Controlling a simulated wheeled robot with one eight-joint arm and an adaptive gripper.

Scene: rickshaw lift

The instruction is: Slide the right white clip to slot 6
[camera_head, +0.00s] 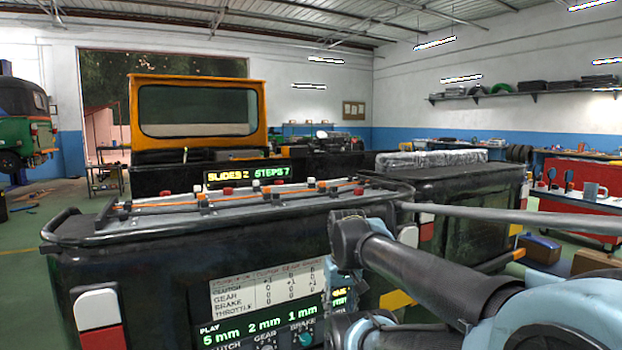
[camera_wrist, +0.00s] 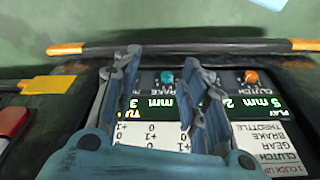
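Several small red and white clips sit along orange lines on the grey slide board (camera_head: 150,218) on top of the black cart. The right-hand white clip (camera_head: 311,183) is small in the head view; its slot number is too small to read. A sign (camera_head: 249,174) behind reads "SLIDES 2 STEPS 7". My gripper (camera_wrist: 163,62) is open and empty in the wrist view, its two fingers apart over the printed panel. The clips are not in the wrist view. In the head view, my arm stands at the right, in front of the cart's front face, below the board.
A black rail (camera_head: 190,229) runs around the board. The front panel (camera_head: 268,295) carries a table, green readouts and knobs, including a teal knob (camera_wrist: 167,76) and an orange knob (camera_wrist: 252,78). A red tool cabinet (camera_head: 580,205) stands at the right. Green floor is clear at the left.

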